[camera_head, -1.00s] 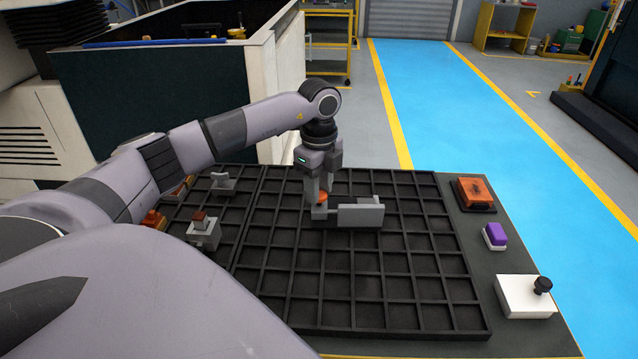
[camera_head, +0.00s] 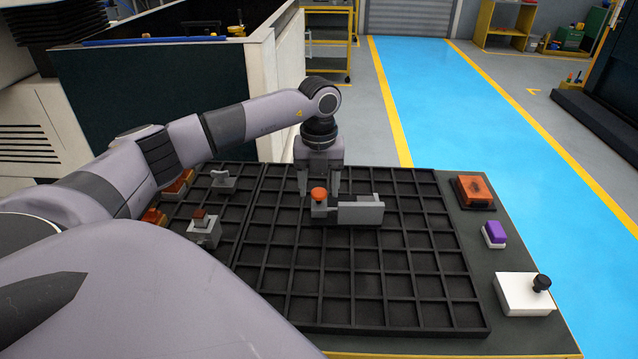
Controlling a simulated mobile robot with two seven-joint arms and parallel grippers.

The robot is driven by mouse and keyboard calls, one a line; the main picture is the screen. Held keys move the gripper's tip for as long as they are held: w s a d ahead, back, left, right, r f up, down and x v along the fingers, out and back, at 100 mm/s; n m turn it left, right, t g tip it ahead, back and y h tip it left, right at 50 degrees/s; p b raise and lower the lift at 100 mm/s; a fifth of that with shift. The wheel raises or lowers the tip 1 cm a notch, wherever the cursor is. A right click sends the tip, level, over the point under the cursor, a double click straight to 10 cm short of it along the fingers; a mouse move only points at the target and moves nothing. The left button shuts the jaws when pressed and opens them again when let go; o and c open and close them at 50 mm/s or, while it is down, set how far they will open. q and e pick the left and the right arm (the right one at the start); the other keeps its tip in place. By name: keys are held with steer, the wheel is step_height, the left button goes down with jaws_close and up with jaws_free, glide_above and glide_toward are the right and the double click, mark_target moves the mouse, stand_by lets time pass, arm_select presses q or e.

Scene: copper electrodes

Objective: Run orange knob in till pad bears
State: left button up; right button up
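The orange knob (camera_head: 319,193) sits on top of a small grey block at the left end of a grey clamp (camera_head: 360,212) on the black gridded tray. The pad is too small to make out, so I cannot tell whether it touches anything. My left gripper (camera_head: 318,188) is open, its two fingers apart to the left and right of the knob. The fingertips appear just behind or above the knob, and nothing shows between them except the knob. My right gripper is not in view.
The black gridded tray (camera_head: 300,325) covers most of the table. At its left stand a grey fixture with a brown top (camera_head: 204,230), a small grey part (camera_head: 222,181) and orange-brown pieces. At right are an orange-brown block (camera_head: 475,190), a purple block (camera_head: 494,232) and a white box (camera_head: 522,295).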

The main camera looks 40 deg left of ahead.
arm_select(q)
steer(key=shift+r, duration=0.1)
steer(key=shift+r, duration=2.9)
step_height(320, 180, up, 7)
steer(key=shift+b, duration=0.4)
